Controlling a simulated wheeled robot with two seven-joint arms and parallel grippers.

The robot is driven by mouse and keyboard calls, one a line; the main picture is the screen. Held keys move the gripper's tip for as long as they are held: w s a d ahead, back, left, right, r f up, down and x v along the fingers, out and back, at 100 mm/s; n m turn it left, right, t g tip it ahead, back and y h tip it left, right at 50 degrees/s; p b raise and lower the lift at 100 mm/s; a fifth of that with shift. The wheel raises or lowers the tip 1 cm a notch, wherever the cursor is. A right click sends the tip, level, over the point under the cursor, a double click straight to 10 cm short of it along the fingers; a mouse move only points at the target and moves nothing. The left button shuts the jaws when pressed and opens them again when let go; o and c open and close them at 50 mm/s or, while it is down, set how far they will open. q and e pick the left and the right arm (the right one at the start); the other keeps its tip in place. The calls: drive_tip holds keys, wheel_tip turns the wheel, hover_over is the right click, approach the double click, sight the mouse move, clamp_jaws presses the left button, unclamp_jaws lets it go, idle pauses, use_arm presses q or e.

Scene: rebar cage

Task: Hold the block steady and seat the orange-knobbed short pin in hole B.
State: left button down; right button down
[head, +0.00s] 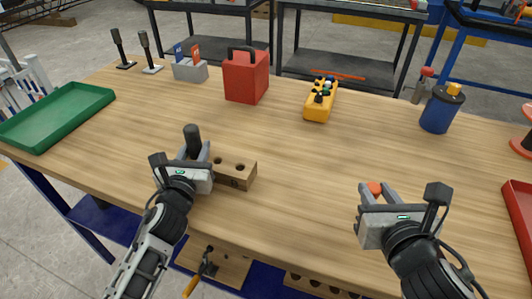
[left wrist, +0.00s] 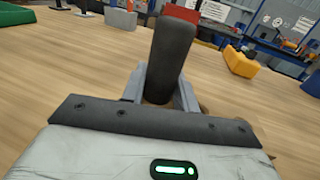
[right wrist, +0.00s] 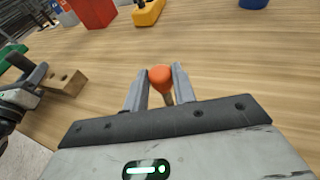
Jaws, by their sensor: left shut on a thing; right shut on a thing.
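The wooden block (head: 236,172) lies on the table just right of my left gripper (head: 194,158). Two dark holes show in its top; I cannot read which is B. A black upright handle (head: 192,138) stands at its left end, between my left fingers, which are shut on it. The left wrist view shows the handle (left wrist: 172,55) tall between the fingers; its foot is hidden. My right gripper (head: 376,196) is shut on the orange-knobbed short pin (head: 375,187), apart from the block, to the right. The right wrist view shows the orange knob (right wrist: 160,76) between the fingertips.
A green tray (head: 60,117) is at the left, a red tray (head: 520,215) at the right edge. A red box (head: 245,80), a yellow holder (head: 320,105) and a blue can (head: 440,112) stand at the back. The table between block and right gripper is clear.

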drive_tip(key=shift+w, duration=0.1)
drive_tip(key=shift+w+a, duration=0.25)
drive_tip(key=shift+a, duration=0.05)
drive_tip(key=w+a+r+n+y, duration=0.1)
drive_tip(key=w+a+r, duration=0.2)
drive_tip(key=a, duration=0.5)
drive_tip(key=w+a+r+n+y, duration=0.1)
drive_tip(key=w+a+r, duration=0.2)
drive_tip(key=a, duration=0.4)
drive_tip(key=w+a+r+n+y, duration=0.1)
drive_tip(key=w+a+r+y, duration=0.1)
drive_tip(key=a, duration=0.6)
wheel_tip(320, 180, up, 2)
drive_tip(key=shift+w+a+r+g, duration=0.1)
drive_tip(key=shift+w+a+g, duration=0.25)
drive_tip(key=shift+w, duration=0.4)
drive_tip(key=shift+f, duration=2.9)
hover_over(242, 174)
drive_tip(key=shift+f, duration=2.15)
drive_tip(key=c, duration=1.1)
unclamp_jaws()
